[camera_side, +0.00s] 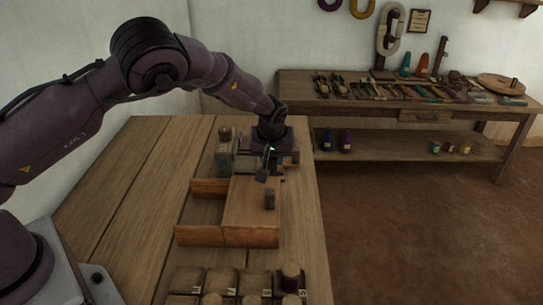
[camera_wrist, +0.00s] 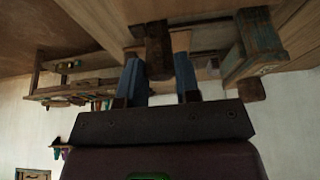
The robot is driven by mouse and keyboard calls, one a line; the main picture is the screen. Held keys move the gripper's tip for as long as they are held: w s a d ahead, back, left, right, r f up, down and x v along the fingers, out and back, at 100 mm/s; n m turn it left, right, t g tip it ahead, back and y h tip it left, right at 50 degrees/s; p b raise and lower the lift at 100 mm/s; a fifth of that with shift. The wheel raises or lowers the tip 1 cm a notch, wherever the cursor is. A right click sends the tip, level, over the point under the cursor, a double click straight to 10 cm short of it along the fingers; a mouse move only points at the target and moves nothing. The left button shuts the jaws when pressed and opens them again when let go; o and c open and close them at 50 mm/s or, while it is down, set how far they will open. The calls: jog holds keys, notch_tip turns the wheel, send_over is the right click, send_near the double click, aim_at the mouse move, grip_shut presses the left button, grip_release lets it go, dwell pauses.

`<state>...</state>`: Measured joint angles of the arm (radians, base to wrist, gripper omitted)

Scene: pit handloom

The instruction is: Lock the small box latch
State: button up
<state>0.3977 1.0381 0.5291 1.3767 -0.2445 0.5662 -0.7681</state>
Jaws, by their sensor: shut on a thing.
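A low wooden box (camera_side: 228,236) stands on the table, with an open compartment at its left and a flat top at its right. The latch's position is not clear in either view.
A grey-blue wooden block (camera_side: 225,152) stands left of my gripper; a similar block shows in the wrist view (camera_wrist: 260,45). Several round-topped pieces sit in a sectioned tray (camera_side: 222,282) at the front. The table's left side is clear. A tool bench (camera_side: 410,95) stands behind.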

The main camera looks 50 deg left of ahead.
dwell(0.3)
jog(key=o, duration=0.9)
jog(key=v, duration=1.3)
jog(key=shift+a, duration=0.1)
